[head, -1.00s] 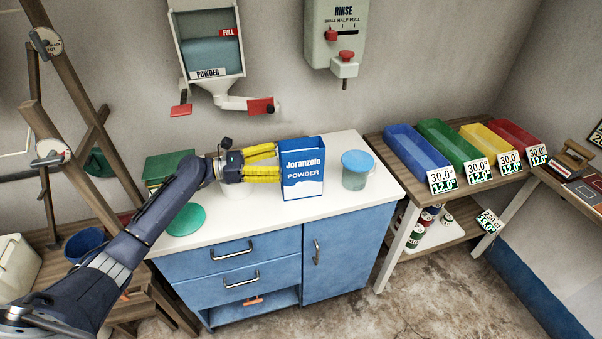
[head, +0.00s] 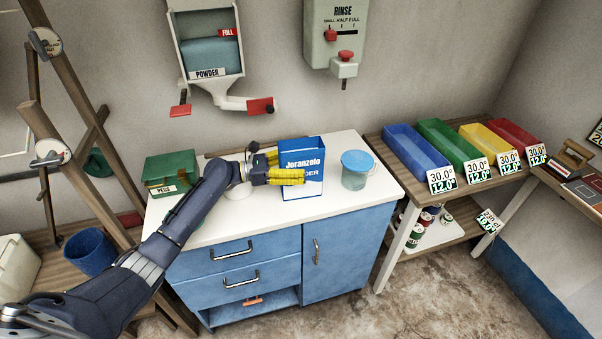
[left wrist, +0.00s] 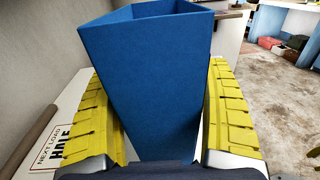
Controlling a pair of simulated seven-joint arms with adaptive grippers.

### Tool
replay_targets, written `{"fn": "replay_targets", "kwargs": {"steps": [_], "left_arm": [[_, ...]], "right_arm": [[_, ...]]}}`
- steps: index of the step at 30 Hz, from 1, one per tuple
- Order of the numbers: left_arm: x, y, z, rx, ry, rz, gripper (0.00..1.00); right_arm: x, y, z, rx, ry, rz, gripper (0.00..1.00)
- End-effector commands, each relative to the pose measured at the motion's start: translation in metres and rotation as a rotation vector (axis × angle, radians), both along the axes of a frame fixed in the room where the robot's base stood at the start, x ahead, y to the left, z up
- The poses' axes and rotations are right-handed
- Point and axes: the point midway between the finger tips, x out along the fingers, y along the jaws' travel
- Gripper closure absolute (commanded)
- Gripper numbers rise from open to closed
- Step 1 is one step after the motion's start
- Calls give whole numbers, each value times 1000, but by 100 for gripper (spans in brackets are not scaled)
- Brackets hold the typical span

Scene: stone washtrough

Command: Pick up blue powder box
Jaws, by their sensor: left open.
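In the left wrist view the blue box (left wrist: 150,75) stands between the two yellow fingers of my left gripper (left wrist: 160,125). The fingers are open, one on each side of the box. I cannot tell whether either finger touches it. My right gripper is not in view.
A clear jar with a blue lid (head: 356,170) stands right of the box. A green "PEGS" box (head: 170,172) stands at the counter's left. The powder dispenser (head: 207,55) and rinse unit (head: 336,35) hang on the wall behind. Coloured bins (head: 417,150) stand on the right table.

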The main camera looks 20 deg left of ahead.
Motion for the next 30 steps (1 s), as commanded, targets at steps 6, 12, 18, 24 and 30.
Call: {"fn": "replay_targets", "kwargs": {"steps": [6,12,18,24,30], "left_arm": [[2,-4,0,0,0,0,18],[2,-4,0,0,0,0,26],[2,-4,0,0,0,0,49],[1,-4,0,0,0,0,72],[2,-3,2,-2,-2,0,94]], "right_arm": [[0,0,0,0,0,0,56],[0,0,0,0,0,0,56],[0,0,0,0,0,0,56],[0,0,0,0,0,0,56],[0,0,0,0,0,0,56]]}}
